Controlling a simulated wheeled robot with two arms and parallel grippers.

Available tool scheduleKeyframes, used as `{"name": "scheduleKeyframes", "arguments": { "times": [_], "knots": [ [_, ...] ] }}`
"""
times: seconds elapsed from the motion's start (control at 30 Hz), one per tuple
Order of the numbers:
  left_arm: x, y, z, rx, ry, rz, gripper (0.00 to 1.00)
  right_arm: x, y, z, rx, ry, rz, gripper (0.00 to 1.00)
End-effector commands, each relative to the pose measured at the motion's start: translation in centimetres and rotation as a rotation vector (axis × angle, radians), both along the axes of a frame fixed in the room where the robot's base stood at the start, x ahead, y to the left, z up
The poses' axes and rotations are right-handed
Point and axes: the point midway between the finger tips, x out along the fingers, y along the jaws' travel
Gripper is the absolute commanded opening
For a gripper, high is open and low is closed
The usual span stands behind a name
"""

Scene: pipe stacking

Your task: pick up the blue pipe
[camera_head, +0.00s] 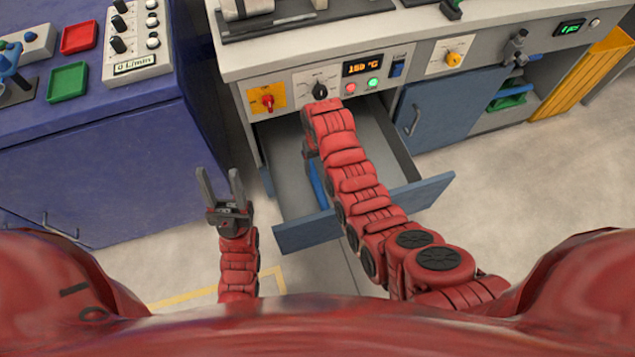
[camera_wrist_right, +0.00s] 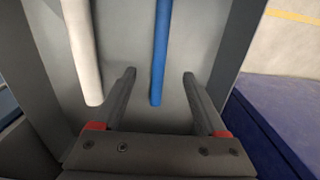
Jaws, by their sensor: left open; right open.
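The blue pipe (camera_wrist_right: 160,55) lies in the open grey drawer, seen lengthwise in the right wrist view. In the head view a short stretch of the blue pipe (camera_head: 318,186) shows beside my right arm, which hides the rest. My right gripper (camera_wrist_right: 160,82) is open over the drawer, and the near end of the blue pipe shows between its two fingers. I cannot tell whether they touch it. In the head view my right gripper is mostly hidden by its own arm. My left gripper (camera_head: 221,180) is open and empty, left of the drawer.
A white pipe (camera_wrist_right: 84,50) lies beside the blue one. The drawer front (camera_head: 425,194) sticks out from the bench with a control panel (camera_head: 320,84) above it. A blue cabinet (camera_head: 100,150) stands at the left. The floor (camera_head: 540,190) at the right is clear.

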Motion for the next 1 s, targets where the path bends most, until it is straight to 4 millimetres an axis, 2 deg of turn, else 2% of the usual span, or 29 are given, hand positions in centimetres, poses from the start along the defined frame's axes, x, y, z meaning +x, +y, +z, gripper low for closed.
{"name": "scheduleKeyframes", "arguments": {
  "times": [0.1,0.2,0.5,1.0],
  "knots": [
    [0.0,0.0,-0.3,0.0,0.0,0.0,0.5,-0.1,-0.1,-2.5,-0.001,0.004,-0.001,0.75],
    [0.0,0.0,-0.4,0.0,0.0,0.0,0.5,-0.1,-0.1,-4.2,-0.001,0.003,-0.001,0.75],
    [0.0,0.0,-1.4,0.0,0.0,0.0,0.5,0.1,0.0,-8.3,0.0,-0.003,0.0,0.75],
    [0.0,0.0,-2.8,0.0,0.0,0.0,0.5,0.2,0.1,-10.8,0.001,-0.003,0.0,0.75]
  ]
}}
